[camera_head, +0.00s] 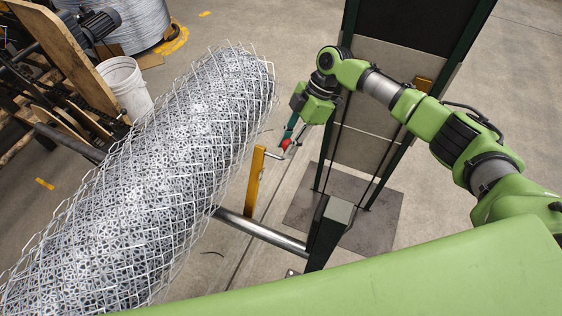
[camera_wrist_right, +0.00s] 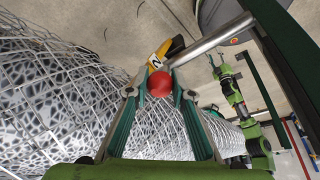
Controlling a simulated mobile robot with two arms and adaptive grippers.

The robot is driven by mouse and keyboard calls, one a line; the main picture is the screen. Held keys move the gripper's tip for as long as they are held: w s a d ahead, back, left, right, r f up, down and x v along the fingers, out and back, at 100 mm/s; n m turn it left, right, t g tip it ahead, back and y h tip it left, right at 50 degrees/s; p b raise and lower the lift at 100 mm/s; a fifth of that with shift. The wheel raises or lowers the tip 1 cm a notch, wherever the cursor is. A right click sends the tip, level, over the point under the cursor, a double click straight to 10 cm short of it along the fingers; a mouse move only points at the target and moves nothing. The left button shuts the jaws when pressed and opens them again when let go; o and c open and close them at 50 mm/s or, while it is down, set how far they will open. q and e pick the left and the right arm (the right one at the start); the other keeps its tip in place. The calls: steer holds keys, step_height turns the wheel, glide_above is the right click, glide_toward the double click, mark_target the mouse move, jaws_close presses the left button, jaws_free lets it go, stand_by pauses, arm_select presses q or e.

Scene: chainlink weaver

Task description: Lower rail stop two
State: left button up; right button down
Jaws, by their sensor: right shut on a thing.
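Rail stop two is a yellow bar (camera_head: 255,181) standing up from the steel rail; a label reading 2 shows on it in the wrist view (camera_wrist_right: 168,50). A short metal handle at its upper end carries a red ball knob (camera_head: 286,144), which also shows in the wrist view (camera_wrist_right: 160,84). My right gripper (camera_head: 291,138) is at the knob, its teal fingers on either side of it, shut on it. In the wrist view, my left arm and small gripper (camera_wrist_right: 218,64) hang in the distance, too small to read the jaws.
A large wire-mesh roll (camera_head: 180,160) lies left of the stop. The steel rail (camera_head: 262,233) runs low to a dark post. A dark green frame with a grey panel (camera_head: 372,95) stands behind my right arm. A white bucket (camera_head: 124,85) stands beyond the roll.

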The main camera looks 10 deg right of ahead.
arm_select(q)
steer(key=shift+f+b, duration=0.95)
steer(key=shift+f, duration=0.55)
arm_select(e)
steer(key=shift+w+d+f, duration=0.75)
steer(key=shift+w, duration=0.25)
steer(key=c, duration=1.8)
jaws_free()
arm_select(q)
steer(key=shift+s, duration=0.1)
arm_select(e)
steer(key=shift+o, duration=0.2)
steer(key=v, duration=1.2)
steer(key=shift+s+f, duration=0.1)
